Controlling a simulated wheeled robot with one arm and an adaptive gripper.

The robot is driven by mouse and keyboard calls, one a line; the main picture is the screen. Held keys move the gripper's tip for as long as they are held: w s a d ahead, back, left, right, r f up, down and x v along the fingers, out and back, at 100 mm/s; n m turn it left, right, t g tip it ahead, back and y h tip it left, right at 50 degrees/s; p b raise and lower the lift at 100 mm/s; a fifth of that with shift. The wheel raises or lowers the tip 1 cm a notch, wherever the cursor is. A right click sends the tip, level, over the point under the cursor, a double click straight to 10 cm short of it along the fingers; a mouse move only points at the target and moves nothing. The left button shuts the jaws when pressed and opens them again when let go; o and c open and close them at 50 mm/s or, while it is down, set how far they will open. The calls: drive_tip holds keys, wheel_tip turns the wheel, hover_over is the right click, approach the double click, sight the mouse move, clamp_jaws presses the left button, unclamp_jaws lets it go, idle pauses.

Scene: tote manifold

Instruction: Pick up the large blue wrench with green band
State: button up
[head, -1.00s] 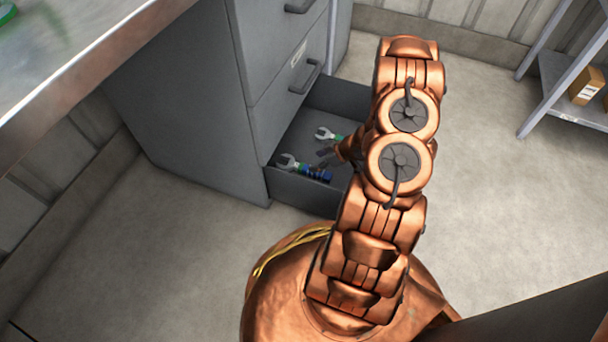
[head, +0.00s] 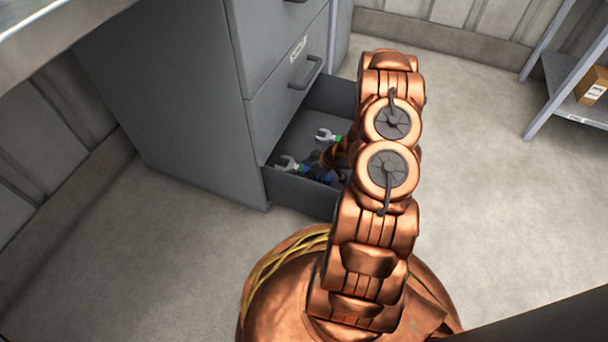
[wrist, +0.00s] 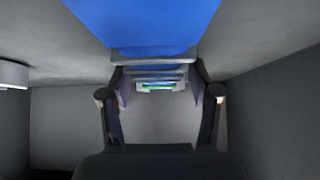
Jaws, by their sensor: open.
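The large wrench (head: 288,163), with a grey open-ended head, a green band and a blue handle, lies near the front of the open drawer. My gripper (head: 327,160) is down in the drawer over its handle end, partly hiding it. In the wrist view my gripper (wrist: 160,97) is open, with a finger at each side. A large blue surface (wrist: 160,22) fills the top of that view, close to the camera. A thin green stripe (wrist: 160,87) shows between the fingers. I cannot tell whether the fingers touch anything.
A second grey-headed wrench (head: 326,135) with green on it lies deeper in the drawer (head: 300,190). The drawer walls stand close around my gripper. The grey cabinet (head: 185,110) rises to the left. A shelf with a cardboard box (head: 592,87) stands at far right; floor between is clear.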

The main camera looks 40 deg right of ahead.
clamp_jaws()
idle(0.5)
drive_tip(key=shift+r, duration=0.1)
